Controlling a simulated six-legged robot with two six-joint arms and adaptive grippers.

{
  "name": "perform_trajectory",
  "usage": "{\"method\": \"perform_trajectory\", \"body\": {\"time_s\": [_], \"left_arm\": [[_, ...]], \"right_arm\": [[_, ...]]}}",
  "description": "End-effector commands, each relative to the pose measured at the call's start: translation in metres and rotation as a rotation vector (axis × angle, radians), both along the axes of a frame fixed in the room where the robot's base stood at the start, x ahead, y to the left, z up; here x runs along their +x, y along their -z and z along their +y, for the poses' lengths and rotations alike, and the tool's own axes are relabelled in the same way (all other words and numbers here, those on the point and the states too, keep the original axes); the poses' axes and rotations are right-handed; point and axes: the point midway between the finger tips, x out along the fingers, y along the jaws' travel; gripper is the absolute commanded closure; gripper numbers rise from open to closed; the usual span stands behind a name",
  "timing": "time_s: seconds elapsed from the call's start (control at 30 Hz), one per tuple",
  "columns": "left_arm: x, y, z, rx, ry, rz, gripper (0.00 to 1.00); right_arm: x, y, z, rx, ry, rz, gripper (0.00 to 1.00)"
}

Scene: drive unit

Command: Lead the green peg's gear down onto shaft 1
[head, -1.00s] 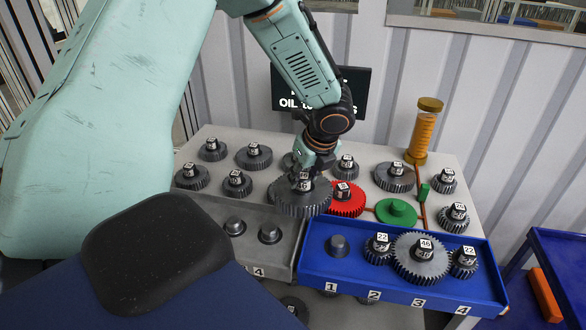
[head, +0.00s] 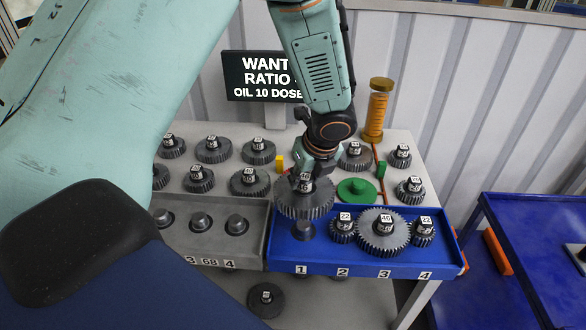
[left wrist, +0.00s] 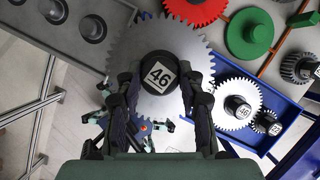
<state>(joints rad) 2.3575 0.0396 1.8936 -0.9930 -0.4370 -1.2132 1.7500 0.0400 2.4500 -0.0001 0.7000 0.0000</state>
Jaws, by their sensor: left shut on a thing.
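My left gripper (head: 308,172) is shut on the hub of a large dark grey gear (head: 304,203) marked 46. It holds the gear about level above shaft 1 (head: 303,231), a short grey post in the blue tray (head: 330,262). The post shows below the gear's front edge; its top is hidden, and I cannot tell the exact gap. In the left wrist view the held gear (left wrist: 145,100) hides shaft 1. A round green base (head: 357,190) with a short stub stands bare behind the tray; it also shows in the left wrist view (left wrist: 250,35). My right gripper is not in view.
Shafts 2, 3 and 4 carry a gear marked 22 (head: 344,229), a large gear marked 46 (head: 383,234) and another 22 gear (head: 423,232), close beside the held gear. A grey tray (head: 240,252) adjoins at left. A red gear (left wrist: 195,10) lies behind.

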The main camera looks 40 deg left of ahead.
Motion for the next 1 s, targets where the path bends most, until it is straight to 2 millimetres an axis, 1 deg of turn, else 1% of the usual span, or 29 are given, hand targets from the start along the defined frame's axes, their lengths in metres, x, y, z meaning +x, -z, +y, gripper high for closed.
{"method": "perform_trajectory", "body": {"time_s": [0.03, 0.1, 0.2, 0.6, 0.8, 1.0], "left_arm": [[0.002, 0.000, -0.004, 0.001, 0.010, -0.004, 1.00], [0.002, 0.012, -0.003, 0.000, 0.007, -0.003, 1.00], [0.002, 0.024, -0.002, 0.001, 0.007, -0.003, 1.00], [0.002, 0.064, -0.002, 0.000, 0.007, -0.003, 1.00], [0.002, 0.074, -0.002, 0.000, 0.005, -0.004, 1.00], [0.002, 0.077, -0.002, 0.001, 0.005, -0.004, 1.00]], "right_arm": [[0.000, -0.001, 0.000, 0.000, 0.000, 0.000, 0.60], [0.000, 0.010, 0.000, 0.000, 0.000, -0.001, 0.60], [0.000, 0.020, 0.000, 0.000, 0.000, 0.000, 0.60], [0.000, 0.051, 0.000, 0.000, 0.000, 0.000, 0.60], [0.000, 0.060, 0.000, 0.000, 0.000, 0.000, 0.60], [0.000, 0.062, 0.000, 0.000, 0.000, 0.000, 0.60]]}}
